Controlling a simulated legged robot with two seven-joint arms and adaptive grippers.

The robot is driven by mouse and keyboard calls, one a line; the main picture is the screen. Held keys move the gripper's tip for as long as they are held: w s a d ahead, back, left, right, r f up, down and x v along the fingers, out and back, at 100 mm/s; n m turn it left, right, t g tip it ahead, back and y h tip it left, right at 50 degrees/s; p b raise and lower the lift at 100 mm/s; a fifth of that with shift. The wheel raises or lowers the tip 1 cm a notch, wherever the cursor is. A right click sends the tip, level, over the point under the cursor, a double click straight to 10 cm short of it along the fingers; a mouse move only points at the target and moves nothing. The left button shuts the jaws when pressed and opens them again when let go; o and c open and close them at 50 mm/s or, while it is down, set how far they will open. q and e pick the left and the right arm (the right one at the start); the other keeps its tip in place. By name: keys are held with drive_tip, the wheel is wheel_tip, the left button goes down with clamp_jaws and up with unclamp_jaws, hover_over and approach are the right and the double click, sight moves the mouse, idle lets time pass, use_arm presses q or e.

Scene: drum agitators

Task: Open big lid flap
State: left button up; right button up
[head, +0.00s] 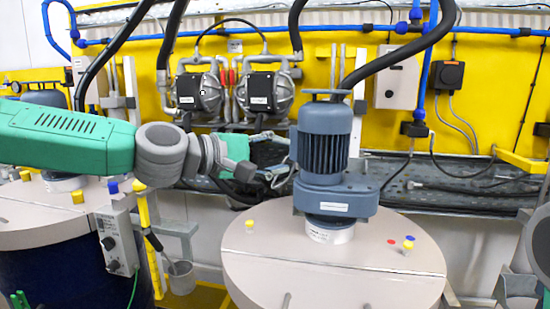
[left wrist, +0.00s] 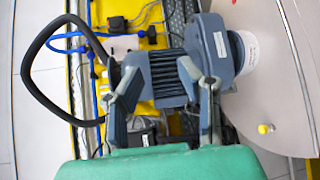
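A round beige drum lid (head: 345,282) fills the lower middle of the head view, with a straight seam across it. A blue-grey agitator motor (head: 322,140) stands upright on its rear part. In the left wrist view the lid (left wrist: 290,110) is at the right and the motor (left wrist: 165,75) lies across the picture. My left gripper (head: 287,160) is just left of the motor, above the lid's rear edge. Its two fingers (left wrist: 162,80) are spread, with nothing seen gripped; contact with the motor cannot be told. My right gripper is not identifiable.
A yellow knob (head: 249,226) stands on the lid's left, with yellow, blue and red ones at its right. Another drum lid (head: 40,215) and a grey control box (head: 118,240) are at left. Pumps, hoses and a yellow wall stand behind. The lid's front is clear.

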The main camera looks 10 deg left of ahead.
use_arm(q)
drive_tip(key=v, duration=1.1)
drive_tip(key=shift+s+d, duration=0.2)
drive_tip(key=shift+d, duration=0.05)
drive_tip(key=shift+a, duration=0.35)
